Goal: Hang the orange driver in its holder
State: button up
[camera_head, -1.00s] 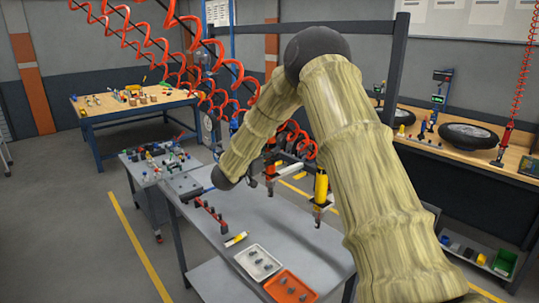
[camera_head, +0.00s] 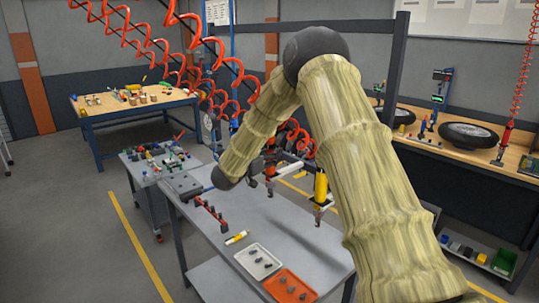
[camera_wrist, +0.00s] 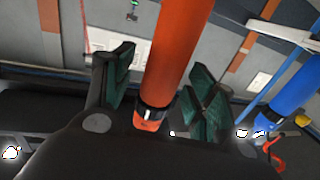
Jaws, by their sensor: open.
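The orange driver (camera_wrist: 172,50) stands tilted between the two spread fingers of my gripper (camera_wrist: 161,78) in the wrist view. Dark gaps show on both sides of it, so the fingers look open around it and not closed on it. Its upper end runs out of the top of that view. In the head view the orange driver (camera_head: 269,162) shows only in part beside my forearm, above the grey table, and my fingers are hard to make out there. I cannot clearly tell its holder from the parts around it.
A yellow driver (camera_head: 321,187) hangs above the grey table (camera_head: 290,225), right of the orange one. A blue driver (camera_wrist: 294,92) is at the right in the wrist view. A white tray (camera_head: 245,262), an orange tray (camera_head: 271,290) and a red rack (camera_head: 210,214) lie on the table.

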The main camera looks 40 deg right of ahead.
jog(key=shift+a, duration=0.1)
jog(key=v, duration=1.2)
